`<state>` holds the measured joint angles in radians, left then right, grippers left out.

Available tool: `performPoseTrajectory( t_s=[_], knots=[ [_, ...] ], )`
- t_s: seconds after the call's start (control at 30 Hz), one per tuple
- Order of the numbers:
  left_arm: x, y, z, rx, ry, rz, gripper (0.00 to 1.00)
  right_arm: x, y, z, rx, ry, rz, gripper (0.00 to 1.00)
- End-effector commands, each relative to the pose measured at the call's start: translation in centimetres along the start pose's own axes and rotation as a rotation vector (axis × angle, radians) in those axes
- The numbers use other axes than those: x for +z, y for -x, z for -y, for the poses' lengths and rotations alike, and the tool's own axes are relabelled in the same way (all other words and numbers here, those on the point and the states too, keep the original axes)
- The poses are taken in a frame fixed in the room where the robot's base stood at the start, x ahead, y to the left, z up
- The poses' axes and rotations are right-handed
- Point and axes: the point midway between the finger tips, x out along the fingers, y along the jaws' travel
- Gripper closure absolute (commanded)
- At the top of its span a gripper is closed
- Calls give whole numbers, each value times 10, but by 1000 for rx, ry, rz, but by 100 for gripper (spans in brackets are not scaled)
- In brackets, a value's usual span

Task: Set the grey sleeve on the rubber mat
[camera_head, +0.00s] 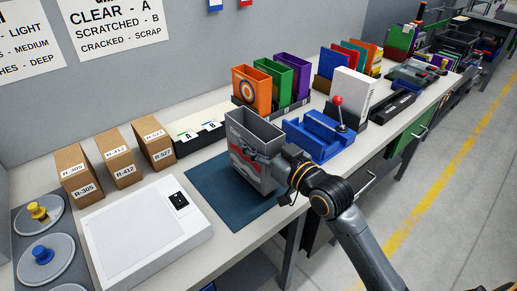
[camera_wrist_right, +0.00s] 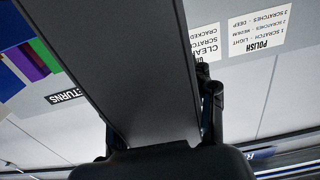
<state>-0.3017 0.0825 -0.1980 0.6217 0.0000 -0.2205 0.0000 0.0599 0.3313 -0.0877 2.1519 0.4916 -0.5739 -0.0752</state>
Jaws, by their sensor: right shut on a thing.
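The grey sleeve (camera_head: 243,163) is an open-topped upright box with a red and white pattern on its side. My right gripper (camera_head: 268,152) is shut on it from the right side. The sleeve stands over the dark blue rubber mat (camera_head: 214,192) and hides part of it; I cannot tell whether its base touches the mat. In the right wrist view the sleeve (camera_wrist_right: 125,60) is a large dark panel filling the middle, with a finger beside it. My left gripper is not in view.
A white light panel (camera_head: 130,235) lies left of the mat. Cardboard boxes (camera_head: 118,165) and a black A/B card box (camera_head: 200,135) stand behind. Orange, green and purple sleeves (camera_head: 252,90) stand at the back. A blue fixture with a red-knobbed lever (camera_head: 318,135) is close on the right.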

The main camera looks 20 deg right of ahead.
Motion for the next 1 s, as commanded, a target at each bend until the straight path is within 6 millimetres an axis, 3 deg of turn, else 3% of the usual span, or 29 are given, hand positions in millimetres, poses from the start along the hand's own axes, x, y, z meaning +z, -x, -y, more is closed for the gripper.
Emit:
performPoseTrajectory(
  t_s=[0.03, 0.17, 0.53, 0.57, 0.67, 1.0],
  knots=[
    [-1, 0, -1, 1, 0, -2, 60, 11, 1, 0, 1, -4, 8, 69],
    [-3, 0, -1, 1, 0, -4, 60, 23, 1, 0, 0, -2, 5, 69],
    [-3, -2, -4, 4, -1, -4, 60, 27, 1, 0, 1, 0, 3, 69],
    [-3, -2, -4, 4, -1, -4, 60, 27, 1, 0, 1, 0, 3, 43],
    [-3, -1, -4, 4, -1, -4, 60, 26, 1, 0, 1, -1, 3, 23],
    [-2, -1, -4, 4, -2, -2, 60, 25, 2, 0, 1, 0, 3, 22]
  ],
)
